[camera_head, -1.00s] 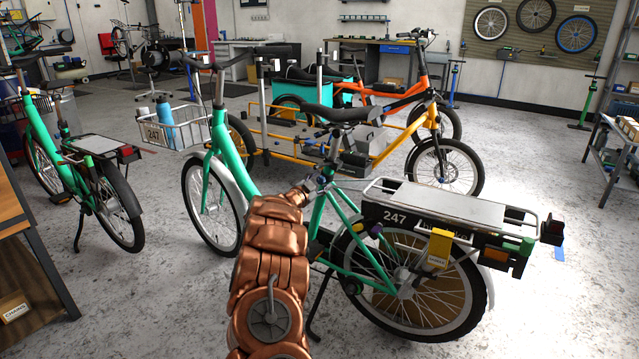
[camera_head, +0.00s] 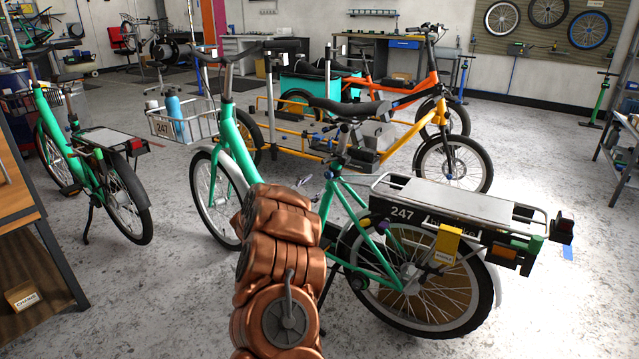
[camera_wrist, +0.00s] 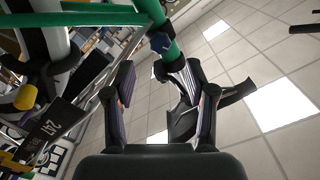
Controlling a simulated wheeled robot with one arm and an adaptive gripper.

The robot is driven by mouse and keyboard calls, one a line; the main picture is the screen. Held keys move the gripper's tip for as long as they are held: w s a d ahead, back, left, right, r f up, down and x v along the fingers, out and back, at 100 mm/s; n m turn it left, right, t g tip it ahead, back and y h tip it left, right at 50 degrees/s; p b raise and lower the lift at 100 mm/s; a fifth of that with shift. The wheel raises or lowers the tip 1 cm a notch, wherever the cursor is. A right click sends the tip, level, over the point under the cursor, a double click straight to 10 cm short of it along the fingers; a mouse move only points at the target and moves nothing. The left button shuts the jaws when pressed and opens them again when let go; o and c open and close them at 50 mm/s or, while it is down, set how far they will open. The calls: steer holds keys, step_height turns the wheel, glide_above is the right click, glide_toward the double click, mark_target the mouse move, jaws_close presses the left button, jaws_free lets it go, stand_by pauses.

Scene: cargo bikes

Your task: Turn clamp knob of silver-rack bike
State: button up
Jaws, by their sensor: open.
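The silver-rack bike is green, with a silver rear rack (camera_head: 440,196) marked 247. It stands upright in the middle of the head view. Its seat tube and saddle (camera_head: 345,108) are right of my copper arm. In the wrist view a dark blue knob (camera_wrist: 160,42) sits on a green tube. My gripper (camera_wrist: 158,70) is open, with its fingers apart on either side below that knob. I see no contact and nothing held. In the head view my arm mostly hides the gripper. Yellow (camera_wrist: 25,97) and purple knobs near the 247 plate lie left in the wrist view.
Another green bike (camera_head: 95,165) stands at the left beside a wooden bench (camera_head: 18,210). An orange-yellow cargo bike (camera_head: 400,128) stands close behind. A shelf (camera_head: 625,160) is at the right edge. Floor at the right front is clear.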

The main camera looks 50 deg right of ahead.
steer(key=shift+s+a, duration=0.1)
steer(key=shift+a, duration=1.65)
